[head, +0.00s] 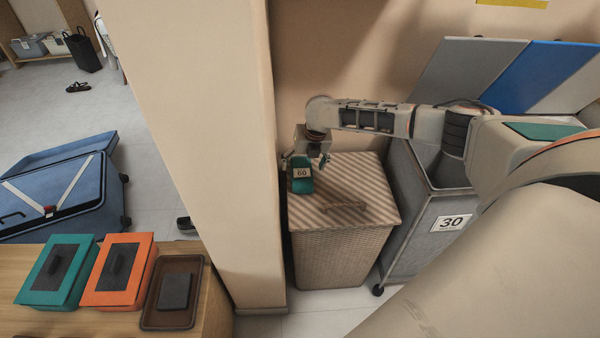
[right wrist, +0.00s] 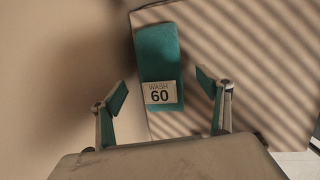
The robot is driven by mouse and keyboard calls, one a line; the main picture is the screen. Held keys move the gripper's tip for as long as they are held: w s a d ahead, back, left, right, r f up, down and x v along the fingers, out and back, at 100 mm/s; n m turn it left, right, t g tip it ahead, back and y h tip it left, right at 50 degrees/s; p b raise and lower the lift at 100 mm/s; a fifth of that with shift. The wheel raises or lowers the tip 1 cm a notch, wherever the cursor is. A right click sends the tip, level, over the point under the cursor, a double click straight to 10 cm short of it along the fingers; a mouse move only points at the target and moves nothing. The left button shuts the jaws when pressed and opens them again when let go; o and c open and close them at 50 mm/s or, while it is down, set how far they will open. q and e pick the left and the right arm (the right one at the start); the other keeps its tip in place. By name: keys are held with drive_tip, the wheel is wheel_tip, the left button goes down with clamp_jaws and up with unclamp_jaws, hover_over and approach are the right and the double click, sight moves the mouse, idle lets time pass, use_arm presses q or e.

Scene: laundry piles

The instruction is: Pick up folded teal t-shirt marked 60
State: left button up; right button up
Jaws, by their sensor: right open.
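The folded teal t-shirt (head: 301,185) lies on the wicker hamper's lid (head: 370,190), near its back left corner by the wall. In the right wrist view the teal t-shirt (right wrist: 158,55) carries a white tag reading "WASH 60" (right wrist: 160,93). My right gripper (head: 304,163) is over the shirt, pointing down. In the right wrist view its two fingers (right wrist: 168,92) are spread wide, one on each side of the shirt, with gaps between them and it. Whether the fingertips are level with the shirt is unclear. My left gripper is not in view.
A wall pillar (head: 205,120) stands left of the hamper. A grey bin marked 30 (head: 425,235) stands right of it. Teal (head: 58,270) and orange (head: 118,272) boxes and a brown tray (head: 197,290) sit on a wooden surface. An open blue suitcase (head: 60,190) lies on the floor.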

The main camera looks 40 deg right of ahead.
drive_tip(key=shift+x, duration=1.15)
drive_tip(key=shift+f, duration=0.35)
drive_tip(key=shift+w+r, duration=0.1)
drive_tip(key=shift+r, duration=0.1)
drive_tip(key=c, duration=1.3)
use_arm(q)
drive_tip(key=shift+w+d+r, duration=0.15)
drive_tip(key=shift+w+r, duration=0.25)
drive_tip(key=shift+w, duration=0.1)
use_arm(e)
drive_tip(key=shift+r, duration=0.1)
